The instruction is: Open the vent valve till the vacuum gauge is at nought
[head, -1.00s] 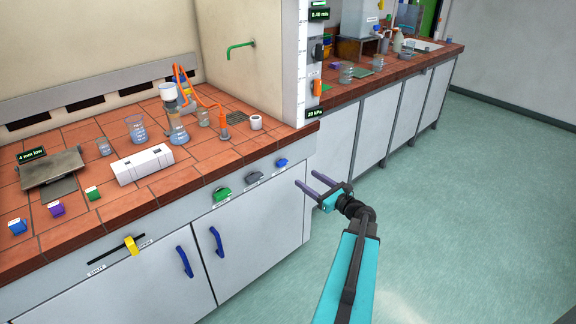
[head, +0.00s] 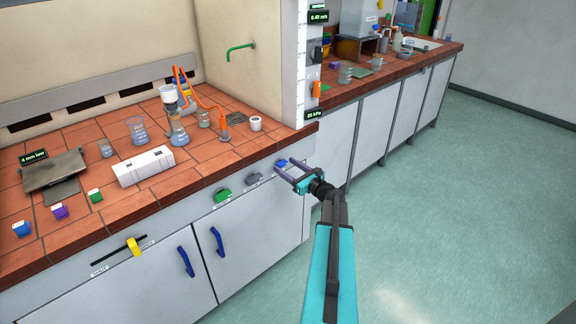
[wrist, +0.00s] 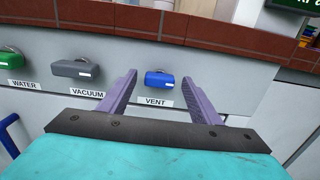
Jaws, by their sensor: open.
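The blue vent valve knob (head: 281,162) is on the bench's front panel, right of the grey vacuum knob (head: 254,179). In the wrist view the vent knob (wrist: 159,79) sits between my fingertips, above its VENT label (wrist: 157,101). My gripper (head: 285,166) is open and empty, with its two purple fingers pointing at the panel on either side of the knob. I cannot tell whether the fingertips reach past the knob's face. The small display (head: 314,114) on the post's lower end seems to read 20 kPa.
The green water knob (head: 223,195) is left of the vacuum knob. The brown tiled bench edge (wrist: 160,25) runs just above the knobs. A flask (head: 178,130) with a white funnel and orange tubing stands on the bench. The floor at right is clear.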

